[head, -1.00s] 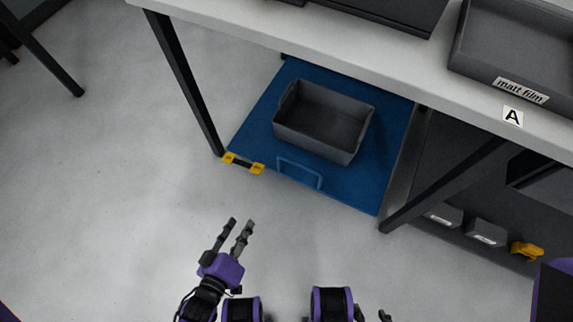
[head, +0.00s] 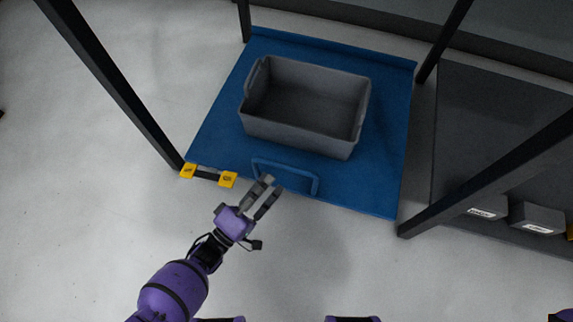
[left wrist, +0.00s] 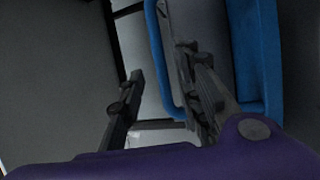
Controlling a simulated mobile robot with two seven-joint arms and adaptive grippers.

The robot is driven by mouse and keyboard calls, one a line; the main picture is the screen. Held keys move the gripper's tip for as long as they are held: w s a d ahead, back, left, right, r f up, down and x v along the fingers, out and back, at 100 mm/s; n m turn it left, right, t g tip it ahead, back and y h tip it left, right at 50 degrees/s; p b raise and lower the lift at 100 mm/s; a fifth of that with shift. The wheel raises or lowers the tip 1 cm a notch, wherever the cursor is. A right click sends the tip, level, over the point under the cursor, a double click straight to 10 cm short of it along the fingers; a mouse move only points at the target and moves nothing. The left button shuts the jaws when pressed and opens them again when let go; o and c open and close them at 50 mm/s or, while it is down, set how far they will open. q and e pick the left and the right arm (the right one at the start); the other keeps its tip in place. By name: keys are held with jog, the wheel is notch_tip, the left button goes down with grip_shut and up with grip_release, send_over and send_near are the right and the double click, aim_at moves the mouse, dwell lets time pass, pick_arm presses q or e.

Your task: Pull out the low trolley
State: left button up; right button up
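The low trolley (head: 385,140) is a flat blue platform on the floor between the dark table legs. A blue loop handle (head: 290,167) sits at its near edge. My left gripper (head: 272,185) is open, its fingertips at the left part of the handle. In the left wrist view my left gripper (left wrist: 160,62) shows spread fingers; the blue handle (left wrist: 155,50) shows close to the right finger. I cannot tell whether they touch. My right gripper is not in view.
An empty grey bin (head: 300,137) stands on the trolley. A bar with yellow ends (head: 228,179) lies by the left table leg (head: 112,85). Another dark leg (head: 500,178) rises at the right, beside a dark shelf with small grey bins (head: 537,216). The floor in front is clear.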

aim_at(284, 165)
pick_arm(q)
jog(key=b+x, duration=0.2)
jog(key=x, duration=0.5)
jog(key=shift+d, duration=0.1)
jog(key=shift+c, duration=0.4)
grip_shut()
